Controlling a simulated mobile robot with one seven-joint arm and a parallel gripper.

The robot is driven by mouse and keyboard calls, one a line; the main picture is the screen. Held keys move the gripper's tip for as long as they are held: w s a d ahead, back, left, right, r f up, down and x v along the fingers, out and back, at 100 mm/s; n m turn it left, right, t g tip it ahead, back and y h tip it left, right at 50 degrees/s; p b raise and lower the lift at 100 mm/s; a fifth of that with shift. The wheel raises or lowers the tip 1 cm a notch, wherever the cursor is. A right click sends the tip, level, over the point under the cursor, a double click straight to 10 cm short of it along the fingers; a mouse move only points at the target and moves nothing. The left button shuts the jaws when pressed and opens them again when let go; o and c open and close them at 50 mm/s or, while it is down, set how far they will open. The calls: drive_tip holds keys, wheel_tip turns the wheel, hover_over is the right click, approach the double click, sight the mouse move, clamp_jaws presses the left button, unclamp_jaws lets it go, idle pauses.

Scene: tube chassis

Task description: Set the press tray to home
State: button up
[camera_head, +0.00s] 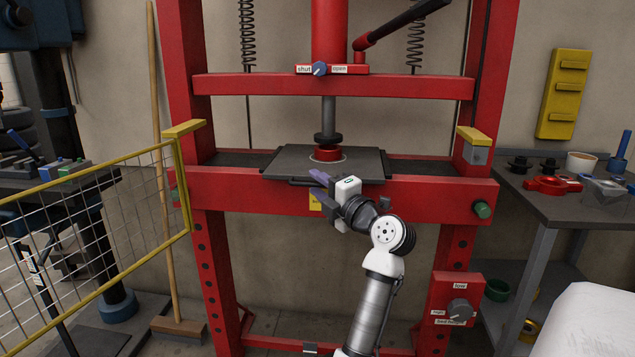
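The press tray (365,161) is a flat dark grey plate lying across the red press bed, under the ram (328,112). A red round piece (327,153) sits on it below the ram's dark foot. A thin dark handle bar (299,182) runs along the tray's front edge. My gripper (315,182) is at the front of the tray by this bar. Its two purple-grey fingers look apart, one above the other, near the bar's level. Whether they touch the bar is hard to tell. The gripper body hides part of the bar.
A yellow mesh fence (95,165) stands at the left, with a broom (160,150) behind it. A side table (590,205) with parts stands at the right. The red press posts flank the tray. A red control box (457,308) is at the lower right.

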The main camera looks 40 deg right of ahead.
drive_tip(key=s+a+f, duration=0.1)
drive_tip(key=s, duration=1.2)
drive_tip(key=shift+s+a+b, duration=0.15)
drive_tip(key=shift+s+b, duration=0.05)
drive_tip(key=shift+b, duration=0.15)
